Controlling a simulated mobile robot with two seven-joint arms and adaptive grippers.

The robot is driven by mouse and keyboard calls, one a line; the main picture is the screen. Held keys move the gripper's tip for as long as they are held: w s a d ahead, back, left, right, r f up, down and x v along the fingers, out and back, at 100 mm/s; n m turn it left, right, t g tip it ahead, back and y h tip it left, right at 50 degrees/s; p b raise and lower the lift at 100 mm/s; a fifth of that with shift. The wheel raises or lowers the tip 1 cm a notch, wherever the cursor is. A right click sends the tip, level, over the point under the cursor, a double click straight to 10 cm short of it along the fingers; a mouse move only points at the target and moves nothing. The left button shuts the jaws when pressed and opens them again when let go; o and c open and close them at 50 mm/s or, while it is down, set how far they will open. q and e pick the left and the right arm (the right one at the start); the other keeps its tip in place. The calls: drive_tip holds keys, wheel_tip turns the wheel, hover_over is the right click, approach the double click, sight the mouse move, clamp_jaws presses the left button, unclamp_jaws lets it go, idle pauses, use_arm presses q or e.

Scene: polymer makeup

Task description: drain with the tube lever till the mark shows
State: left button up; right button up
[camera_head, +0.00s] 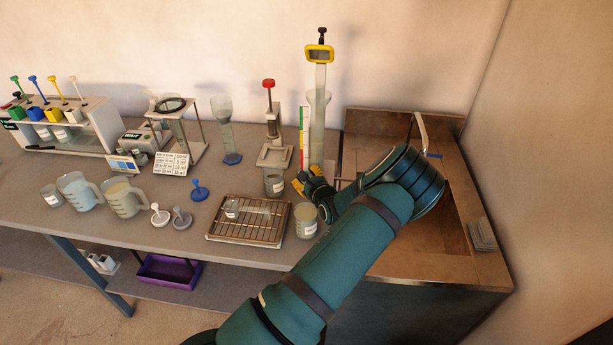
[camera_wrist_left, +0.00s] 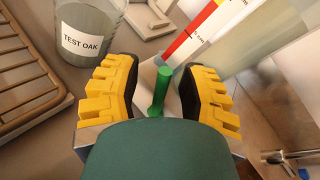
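The tall clear tube (camera_head: 318,125) stands upright at the back right of the bench. My left gripper (camera_head: 307,179) is low at the tube's foot. Its yellow fingers stand apart on both sides of a green lever (camera_wrist_left: 160,92), with gaps visible on each side. The lever is hidden in the head view. The liquid level in the tube is unclear. My right gripper is not in view.
A beaker labelled TEST OAK (camera_wrist_left: 88,32) stands left of the gripper; it also shows in the head view (camera_head: 274,184). A wire rack tray (camera_head: 246,236) and another beaker (camera_head: 306,221) stand nearer. A red-topped stand (camera_head: 270,130) is behind. A sink (camera_head: 455,225) is right.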

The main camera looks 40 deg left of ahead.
use_arm(q)
drive_tip(key=shift+w+a+r, duration=0.1)
drive_tip(key=shift+r, duration=0.1)
drive_tip(key=shift+r, duration=0.5)
wheel_tip(320, 180, up, 9)
idle(0.7)
